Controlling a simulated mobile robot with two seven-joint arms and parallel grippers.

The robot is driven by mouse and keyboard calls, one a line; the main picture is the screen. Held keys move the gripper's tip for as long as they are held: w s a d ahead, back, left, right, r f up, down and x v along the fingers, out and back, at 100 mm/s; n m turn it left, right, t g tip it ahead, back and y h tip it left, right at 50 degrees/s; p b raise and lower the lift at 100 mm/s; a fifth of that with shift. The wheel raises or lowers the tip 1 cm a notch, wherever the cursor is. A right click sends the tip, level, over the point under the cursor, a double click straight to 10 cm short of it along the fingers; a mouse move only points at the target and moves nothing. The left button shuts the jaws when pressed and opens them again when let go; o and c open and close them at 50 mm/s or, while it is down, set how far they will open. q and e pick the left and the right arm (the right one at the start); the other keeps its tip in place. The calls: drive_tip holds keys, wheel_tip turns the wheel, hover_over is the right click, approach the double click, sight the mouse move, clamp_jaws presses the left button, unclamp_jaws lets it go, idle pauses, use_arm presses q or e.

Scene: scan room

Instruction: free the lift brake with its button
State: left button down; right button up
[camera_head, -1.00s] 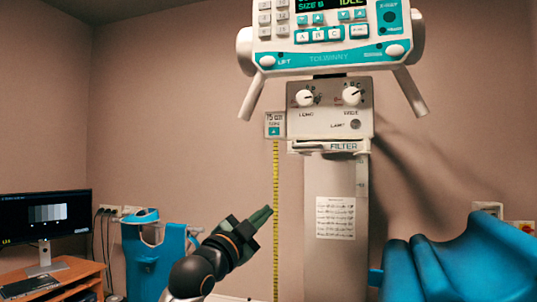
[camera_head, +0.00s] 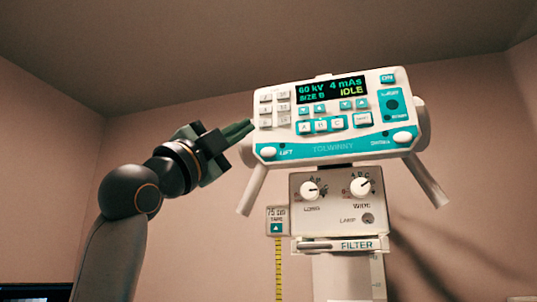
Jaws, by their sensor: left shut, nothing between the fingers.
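The white and teal control panel (camera_head: 335,150) is in the middle of the head view, its screen (camera_head: 331,90) reading 60 kV, 4 mAs, SIZE B, IDLE. The white oval lift button (camera_head: 267,152) sits at the panel's lower left corner, beside the word LIFT. My left gripper (camera_head: 248,128) is shut and empty. Its fingertips are just left of the panel's left edge, above and left of the lift button. I cannot tell whether they touch the panel. My right gripper is not in view.
Two slanted handles, left (camera_head: 253,190) and right (camera_head: 428,183), hang from the panel. Below are the collimator box (camera_head: 338,205) with two knobs, the filter slot (camera_head: 345,244) and the tape box (camera_head: 277,220) with its yellow tape. The wall left of the panel is bare.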

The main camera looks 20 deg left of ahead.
sight(268, 152)
use_arm(q)
drive_tip(key=shift+w, duration=0.1)
drive_tip(key=w+p, duration=0.5)
drive_tip(key=w, duration=0.3)
drive_tip(key=shift+w+d, duration=0.15)
drive_tip(key=shift+w, duration=0.15)
drive_tip(key=shift+p, duration=0.35)
idle(1.7)
drive_tip(key=shift+w+r+p, duration=0.1)
drive_tip(key=shift+w+p, duration=0.15)
drive_tip(key=shift+p, duration=0.1)
drive_tip(key=shift+w, duration=0.15)
